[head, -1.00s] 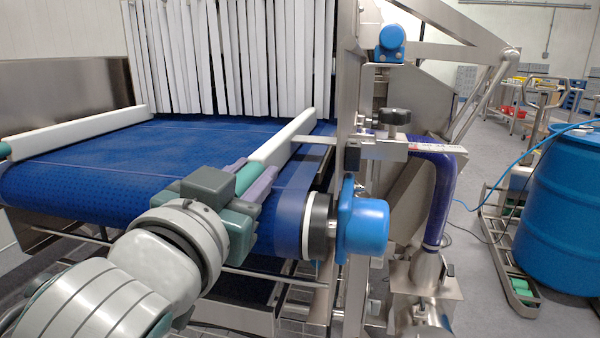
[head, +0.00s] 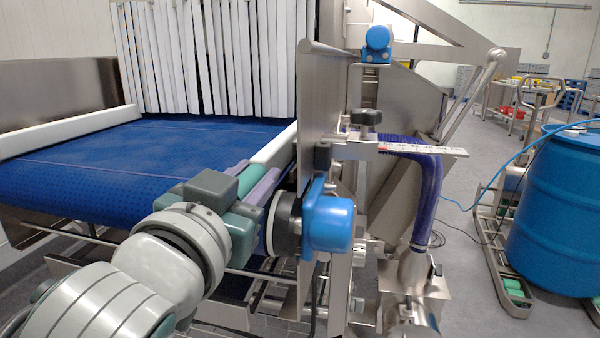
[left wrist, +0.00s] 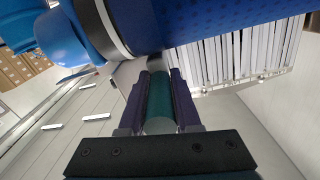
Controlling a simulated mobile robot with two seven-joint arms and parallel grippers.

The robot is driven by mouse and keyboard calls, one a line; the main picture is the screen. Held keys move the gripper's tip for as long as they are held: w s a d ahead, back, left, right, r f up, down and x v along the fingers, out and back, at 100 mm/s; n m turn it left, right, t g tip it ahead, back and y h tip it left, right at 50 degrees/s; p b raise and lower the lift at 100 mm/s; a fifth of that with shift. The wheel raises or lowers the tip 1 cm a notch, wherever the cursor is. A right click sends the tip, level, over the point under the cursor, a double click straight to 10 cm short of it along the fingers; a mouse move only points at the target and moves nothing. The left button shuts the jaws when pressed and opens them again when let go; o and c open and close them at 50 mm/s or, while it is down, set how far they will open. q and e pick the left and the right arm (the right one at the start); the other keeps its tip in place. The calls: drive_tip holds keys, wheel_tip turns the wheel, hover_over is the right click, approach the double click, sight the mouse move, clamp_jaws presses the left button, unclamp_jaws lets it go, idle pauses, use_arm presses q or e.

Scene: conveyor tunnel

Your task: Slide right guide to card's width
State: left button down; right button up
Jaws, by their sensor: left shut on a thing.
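The right guide (head: 274,146) is a white rail with a green end, along the right edge of the blue belt. My left gripper (head: 258,182) is shut on its near green end. In the left wrist view, the green end (left wrist: 160,102) sits between my gripper's two purple fingers (left wrist: 159,92). The guide's rod and printed scale (head: 425,150) pass through a clamp with a black knob (head: 366,118) and stick out to the right. The scale's marks are too small to read. I cannot make out a card. My right gripper is not in view.
The left guide (head: 60,132) is a white rail on the belt's far left. White strip curtains (head: 205,60) hang behind the belt (head: 110,165). A blue motor cap (head: 328,214) sits right of my gripper. A blue barrel (head: 555,210) stands farther right.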

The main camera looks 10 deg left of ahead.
use_arm(q)
drive_tip(key=shift+d, duration=0.15)
drive_tip(key=shift+a, duration=0.25)
drive_tip(key=c, duration=0.6)
unclamp_jaws()
drive_tip(key=shift+a, duration=0.15)
drive_tip(key=s, duration=1)
drive_tip(key=shift+a, duration=0.15)
